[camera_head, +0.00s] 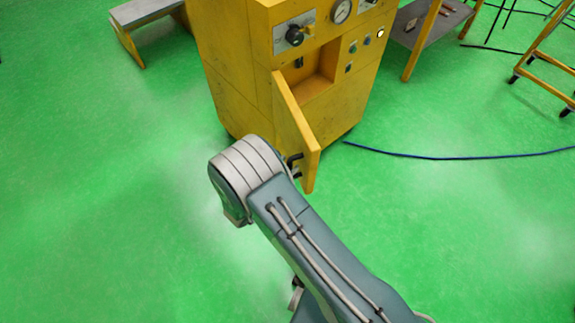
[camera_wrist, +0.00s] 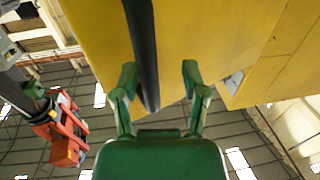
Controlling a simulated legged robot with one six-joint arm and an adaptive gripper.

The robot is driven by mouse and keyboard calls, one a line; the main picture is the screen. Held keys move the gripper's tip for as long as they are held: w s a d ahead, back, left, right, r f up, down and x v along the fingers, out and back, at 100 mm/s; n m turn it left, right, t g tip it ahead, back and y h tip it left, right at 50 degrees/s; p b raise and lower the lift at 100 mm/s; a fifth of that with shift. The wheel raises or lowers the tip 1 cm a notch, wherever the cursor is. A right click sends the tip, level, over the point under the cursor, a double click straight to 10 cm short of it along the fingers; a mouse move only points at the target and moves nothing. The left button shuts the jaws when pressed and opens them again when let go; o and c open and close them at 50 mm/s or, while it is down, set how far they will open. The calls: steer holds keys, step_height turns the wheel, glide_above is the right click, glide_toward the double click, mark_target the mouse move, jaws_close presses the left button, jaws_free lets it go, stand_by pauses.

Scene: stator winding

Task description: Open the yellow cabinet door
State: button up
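The yellow cabinet (camera_head: 237,75) stands at the top centre of the head view. Its door (camera_head: 296,132) is swung outward, and the open compartment (camera_head: 318,84) shows behind it. In the wrist view, the yellow door panel (camera_wrist: 205,30) fills the upper part. A dark bar, seemingly the door handle (camera_wrist: 143,45), runs down between the fingers of my green gripper (camera_wrist: 159,78). The fingers are spread, with a visible gap on the bar's right side. The bar lies nearer the left finger; contact is unclear. In the head view my arm hides the gripper.
A blue cable (camera_head: 450,157) lies on the green floor right of the cabinet. A yellow-legged table (camera_head: 420,42) and a wheeled yellow frame (camera_head: 545,55) stand at the right. A low bench (camera_head: 145,12) is at the upper left. The floor at left is clear.

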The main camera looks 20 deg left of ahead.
steer(key=shift+s+d, duration=0.1)
steer(key=shift+d, duration=0.05)
steer(key=v, duration=1.2)
